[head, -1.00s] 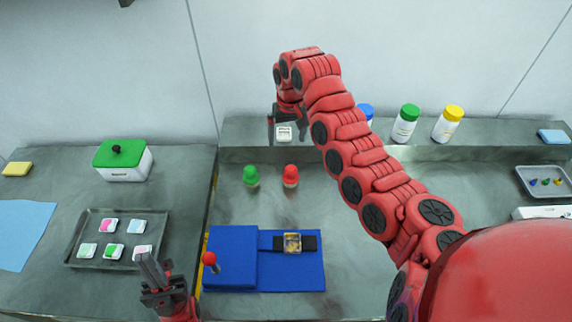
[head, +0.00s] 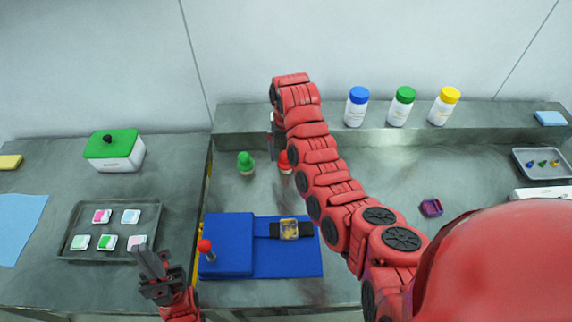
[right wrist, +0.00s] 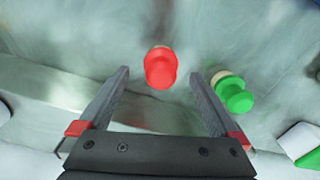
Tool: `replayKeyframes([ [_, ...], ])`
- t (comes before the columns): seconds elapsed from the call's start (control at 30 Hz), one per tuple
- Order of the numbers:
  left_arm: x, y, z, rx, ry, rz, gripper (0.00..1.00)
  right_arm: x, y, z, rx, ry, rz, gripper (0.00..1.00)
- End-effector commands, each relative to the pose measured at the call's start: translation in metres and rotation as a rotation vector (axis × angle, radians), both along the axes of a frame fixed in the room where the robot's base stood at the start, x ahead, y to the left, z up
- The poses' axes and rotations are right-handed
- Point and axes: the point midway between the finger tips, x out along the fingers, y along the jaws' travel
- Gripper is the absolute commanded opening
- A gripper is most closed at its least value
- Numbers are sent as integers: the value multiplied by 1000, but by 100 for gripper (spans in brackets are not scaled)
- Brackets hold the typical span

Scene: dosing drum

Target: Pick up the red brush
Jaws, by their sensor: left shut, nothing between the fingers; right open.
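The red brush (head: 285,161), a short upright thing with a rounded red top, stands on the grey table behind the blue mat, partly hidden by my right arm in the head view. In the right wrist view the red brush (right wrist: 160,68) shows ahead, between the lines of my fingers. My right gripper (right wrist: 158,75) is open and empty; in the head view it is mostly hidden behind its own arm. The green brush (head: 245,162) stands just left of the red one; it also shows in the right wrist view (right wrist: 237,97). My left gripper (head: 153,264) is shut and empty at the lower left.
A blue box (head: 228,243) with a red-knobbed lever (head: 205,247) and a strapped gold piece (head: 289,229) lie in front. Bottles (head: 399,108) stand on the back shelf. A purple piece (head: 431,208) lies right of my arm. A tray (head: 151,212) is left.

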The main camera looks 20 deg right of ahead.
Motion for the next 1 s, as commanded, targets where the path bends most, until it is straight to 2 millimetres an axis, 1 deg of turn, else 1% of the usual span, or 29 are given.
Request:
replayKeyframes([
  [0.07,0,0,0,0,0,0,0,0,1,-3,0,0,2,98],
  [0.17,0,0,6,0,0,0,0,0,1,-12,0,4,1,98],
  [0.3,0,0,21,0,0,0,0,1,0,-26,0,7,1,98],
  [0.4,0,0,24,0,0,0,0,1,1,-40,0,6,1,98],
  [0.5,0,0,26,0,0,0,0,2,0,-48,0,1,0,98],
  [0.6,0,0,27,0,0,0,0,2,1,-53,1,2,0,98],
  [0.8,0,0,26,0,0,0,0,2,1,-54,1,1,0,98],
  [0.87,0,0,26,0,0,0,0,2,1,-53,1,1,0,89],
  [1.0,0,0,26,0,0,0,0,2,1,-53,1,0,0,64],
])
